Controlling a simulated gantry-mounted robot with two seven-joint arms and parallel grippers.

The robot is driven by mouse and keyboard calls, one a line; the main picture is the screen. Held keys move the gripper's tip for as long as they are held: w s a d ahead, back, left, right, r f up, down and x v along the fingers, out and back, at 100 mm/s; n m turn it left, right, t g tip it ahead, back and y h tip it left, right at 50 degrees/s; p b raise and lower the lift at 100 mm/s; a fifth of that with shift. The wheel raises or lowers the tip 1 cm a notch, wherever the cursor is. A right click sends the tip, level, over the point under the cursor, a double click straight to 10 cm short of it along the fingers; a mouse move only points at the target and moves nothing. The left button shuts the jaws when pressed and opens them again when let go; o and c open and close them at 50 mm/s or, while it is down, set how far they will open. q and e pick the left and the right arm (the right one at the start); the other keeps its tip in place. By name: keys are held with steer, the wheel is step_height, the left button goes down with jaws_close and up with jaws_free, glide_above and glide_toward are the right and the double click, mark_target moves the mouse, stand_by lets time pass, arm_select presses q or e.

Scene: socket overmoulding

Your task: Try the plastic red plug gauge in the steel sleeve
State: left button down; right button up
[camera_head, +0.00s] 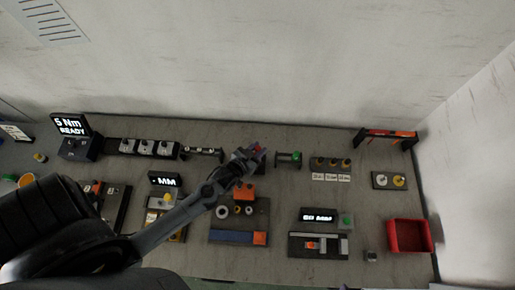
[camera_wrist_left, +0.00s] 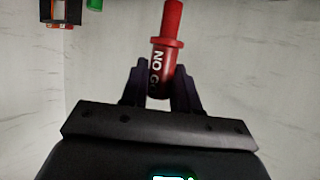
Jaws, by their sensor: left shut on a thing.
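My left gripper (camera_head: 252,160) is over the middle of the bench in the head view. In the left wrist view, my left gripper (camera_wrist_left: 160,85) is shut on the red plug gauge (camera_wrist_left: 168,58). In the head view only a bit of red shows at the fingertips. I cannot tell for sure which part is the steel sleeve; several small rings (camera_head: 238,210) lie on a dark plate below the gripper. My right gripper is not in view.
An orange block (camera_head: 245,191) stands on the dark plate (camera_head: 230,224). A stand with a green part (camera_head: 296,157) is just right of the gripper. A red bin (camera_head: 409,237) is at the right end, with a small grey block (camera_head: 371,256) beside it.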

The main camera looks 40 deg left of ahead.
arm_select(q)
steer(key=shift+f+b, duration=0.85)
steer(key=shift+f, duration=0.65)
stand_by(1.2)
stand_by(0.6)
steer(key=shift+r+p, duration=0.3)
steer(key=shift+r+p, duration=1.1)
steer(key=shift+r+p, duration=0.3)
steer(key=shift+r, duration=0.15)
steer(key=shift+r+p, duration=2.2)
steer(key=shift+p, duration=0.2)
steer(key=shift+f, duration=0.1)
